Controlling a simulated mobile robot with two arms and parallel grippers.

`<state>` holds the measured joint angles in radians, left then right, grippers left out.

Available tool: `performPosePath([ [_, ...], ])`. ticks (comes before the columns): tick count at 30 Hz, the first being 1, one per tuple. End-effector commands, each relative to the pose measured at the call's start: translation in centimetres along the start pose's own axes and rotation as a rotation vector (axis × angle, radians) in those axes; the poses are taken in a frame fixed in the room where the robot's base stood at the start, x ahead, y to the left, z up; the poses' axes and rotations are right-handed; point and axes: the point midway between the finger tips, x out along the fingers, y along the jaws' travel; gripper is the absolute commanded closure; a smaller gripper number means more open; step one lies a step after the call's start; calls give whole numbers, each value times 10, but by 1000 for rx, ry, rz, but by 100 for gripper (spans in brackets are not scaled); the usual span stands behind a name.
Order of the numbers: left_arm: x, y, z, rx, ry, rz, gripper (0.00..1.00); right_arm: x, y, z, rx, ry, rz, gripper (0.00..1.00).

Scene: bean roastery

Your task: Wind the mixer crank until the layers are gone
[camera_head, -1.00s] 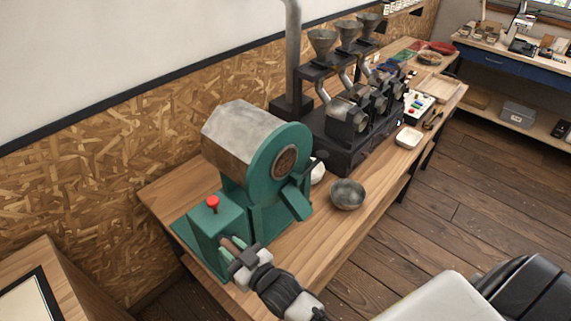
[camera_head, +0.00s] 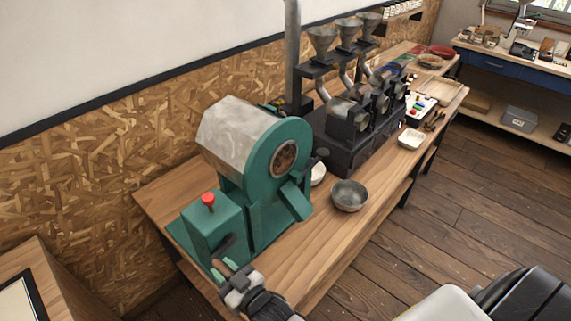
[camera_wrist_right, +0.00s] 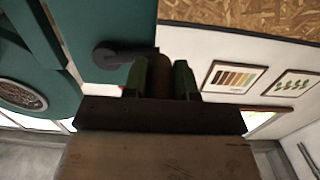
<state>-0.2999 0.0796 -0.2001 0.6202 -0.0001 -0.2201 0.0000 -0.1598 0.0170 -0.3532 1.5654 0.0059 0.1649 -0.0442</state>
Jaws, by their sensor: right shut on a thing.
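The mixer is a green machine with a grey metal drum (camera_head: 240,132) and a round window (camera_head: 285,158) in its front face. The window shows a brown, speckled filling; I cannot tell whether it has layers. The crank's dark arm (camera_wrist_right: 122,54) shows on the green housing in the right wrist view. My right gripper (camera_head: 228,275) is shut on the crank's brown handle (camera_wrist_right: 162,78), low at the front of the machine. The handle sits between its two green fingers in the wrist view. My left gripper is not in view.
A red button (camera_head: 208,199) tops the green box beside the drum. A grey bowl (camera_head: 349,195) stands on the wooden bench (camera_head: 318,255) right of the chute. A row of dark roasters (camera_head: 350,120) stands behind. Floor to the right is clear.

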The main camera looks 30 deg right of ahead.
Motion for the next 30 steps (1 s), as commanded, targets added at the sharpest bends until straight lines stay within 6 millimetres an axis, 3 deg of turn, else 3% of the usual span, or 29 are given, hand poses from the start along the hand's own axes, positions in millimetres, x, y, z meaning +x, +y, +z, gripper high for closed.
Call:
performPosePath([
  [1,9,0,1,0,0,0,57,-1,4,14,-3,-7,2,86],
  [3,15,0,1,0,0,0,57,-1,6,21,-3,-8,3,86],
  [10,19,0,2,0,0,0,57,-1,11,28,-2,-8,2,86],
  [16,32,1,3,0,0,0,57,-1,27,44,-5,-5,3,86],
  [30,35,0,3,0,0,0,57,0,47,48,-4,-1,3,86],
])
